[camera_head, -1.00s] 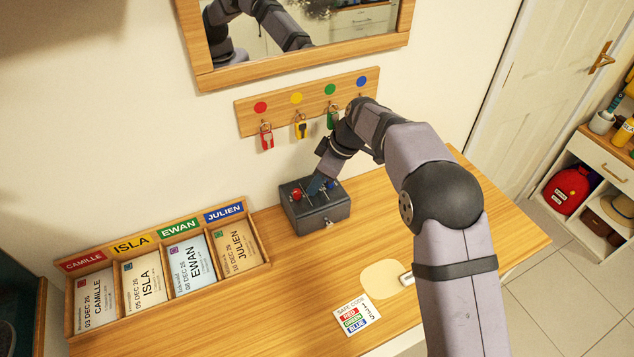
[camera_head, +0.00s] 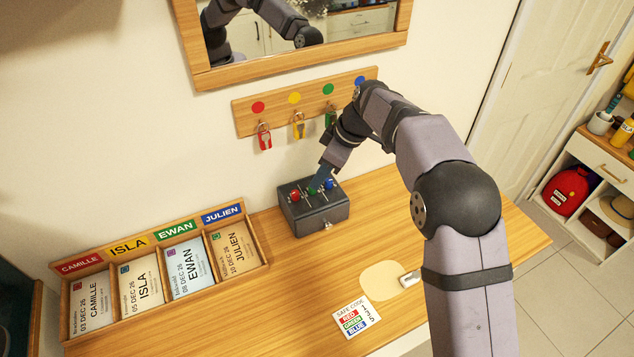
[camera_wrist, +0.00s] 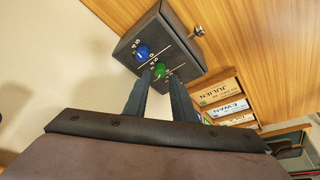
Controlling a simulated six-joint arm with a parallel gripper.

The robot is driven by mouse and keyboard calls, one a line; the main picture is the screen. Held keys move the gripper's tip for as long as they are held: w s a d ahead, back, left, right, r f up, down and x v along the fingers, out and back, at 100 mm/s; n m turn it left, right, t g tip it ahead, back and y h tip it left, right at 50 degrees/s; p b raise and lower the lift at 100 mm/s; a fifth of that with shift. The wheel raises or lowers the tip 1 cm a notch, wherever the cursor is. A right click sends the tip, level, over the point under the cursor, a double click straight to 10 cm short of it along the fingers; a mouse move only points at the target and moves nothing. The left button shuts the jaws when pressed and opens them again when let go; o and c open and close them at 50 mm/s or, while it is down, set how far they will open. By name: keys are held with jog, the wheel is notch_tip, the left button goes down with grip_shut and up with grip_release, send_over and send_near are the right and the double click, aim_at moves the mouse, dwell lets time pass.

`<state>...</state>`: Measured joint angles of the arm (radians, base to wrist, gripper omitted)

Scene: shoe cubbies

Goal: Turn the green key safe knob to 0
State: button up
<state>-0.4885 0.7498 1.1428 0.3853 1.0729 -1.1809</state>
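The key safe (camera_head: 322,215) is a dark grey box on the wooden table, against the wall. Its top carries a red knob (camera_head: 295,196), a green knob (camera_head: 312,190) and a blue knob (camera_head: 329,184) in a row. In the wrist view, the green knob (camera_wrist: 159,70) shows between my fingertips and the blue knob (camera_wrist: 142,52) lies beyond. My gripper (camera_wrist: 161,77) is open, its two fingers apart, pointing down at the safe close to the green knob. Contact cannot be told. The dial setting of the green knob is too small to read.
A code card (camera_head: 357,317) lies near the table's front. A wooden rack (camera_head: 165,310) of name cards stands left of the safe. Keys hang from a wall board (camera_head: 245,117) just above the safe. The table between safe and card is clear.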

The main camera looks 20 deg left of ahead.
jog(key=shift+v, duration=1.7)
jog(key=s+m+t, duration=0.1)
jog(key=m, duration=0.2)
jog(key=s+a+m+t+h, duration=0.1)
jog(key=m, duration=0.3)
jog(key=s+m+t+h+p, duration=0.1)
jog(key=m, duration=0.2)
jog(key=shift+a+m+t, duration=0.4)
jog(key=shift+p+x, duration=1.05)
jog(key=shift+x, duration=2.6)
grip_shut()
